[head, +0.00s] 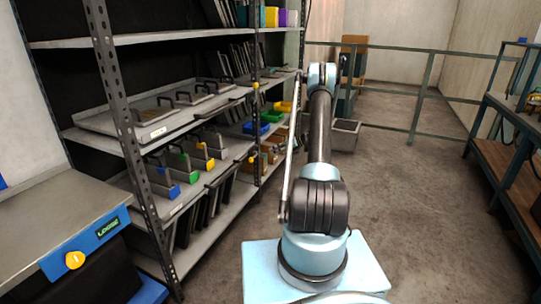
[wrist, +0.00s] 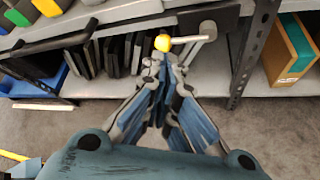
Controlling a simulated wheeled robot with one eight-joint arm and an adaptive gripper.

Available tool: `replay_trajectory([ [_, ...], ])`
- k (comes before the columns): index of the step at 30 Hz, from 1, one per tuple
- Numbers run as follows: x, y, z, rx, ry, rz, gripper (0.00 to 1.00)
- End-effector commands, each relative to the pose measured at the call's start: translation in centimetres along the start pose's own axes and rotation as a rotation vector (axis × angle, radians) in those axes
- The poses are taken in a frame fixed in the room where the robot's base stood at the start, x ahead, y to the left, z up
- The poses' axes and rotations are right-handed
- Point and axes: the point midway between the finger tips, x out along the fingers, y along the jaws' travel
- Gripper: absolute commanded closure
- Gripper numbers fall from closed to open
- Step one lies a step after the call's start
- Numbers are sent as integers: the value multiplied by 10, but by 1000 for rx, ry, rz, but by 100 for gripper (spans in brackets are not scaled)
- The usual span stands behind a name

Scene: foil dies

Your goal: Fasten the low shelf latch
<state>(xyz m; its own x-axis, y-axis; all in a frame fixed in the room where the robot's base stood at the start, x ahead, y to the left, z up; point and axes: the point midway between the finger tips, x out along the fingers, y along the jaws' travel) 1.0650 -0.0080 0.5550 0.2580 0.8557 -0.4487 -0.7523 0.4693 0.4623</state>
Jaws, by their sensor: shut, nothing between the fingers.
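The low shelf latch shows in the wrist view as a yellow round knob (wrist: 162,43) on the end of a pale grey bar (wrist: 190,40). The bar reaches left from a dark plate (wrist: 212,20) at the shelf's front edge, beside an upright post. In the head view a yellow knob (head: 251,159) sits at the right end of the lower shelf's edge and looks like the same one. My gripper (wrist: 165,70) is shut and empty, its fingertips just below the knob in the picture. I cannot tell whether they touch it. The head view does not clearly show my gripper.
Dark upright plates (wrist: 112,55) stand under the shelf. A perforated post (wrist: 256,45) stands right of the latch, with an orange and green box (wrist: 288,50) beyond it. In the head view a workbench (head: 520,130) stands at the right, and the floor between (head: 410,180) is clear.

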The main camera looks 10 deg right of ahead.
Motion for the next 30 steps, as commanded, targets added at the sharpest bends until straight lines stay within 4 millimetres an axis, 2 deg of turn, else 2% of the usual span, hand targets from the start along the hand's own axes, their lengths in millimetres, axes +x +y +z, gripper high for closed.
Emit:
replay_trajectory([
  [11,2,-1,-2,-13,-1,-7,100],
  [14,11,-4,-12,-66,-7,-37,100],
  [22,47,-15,-56,-362,-20,-210,100],
  [30,61,-19,-81,-563,-4,-330,100],
])
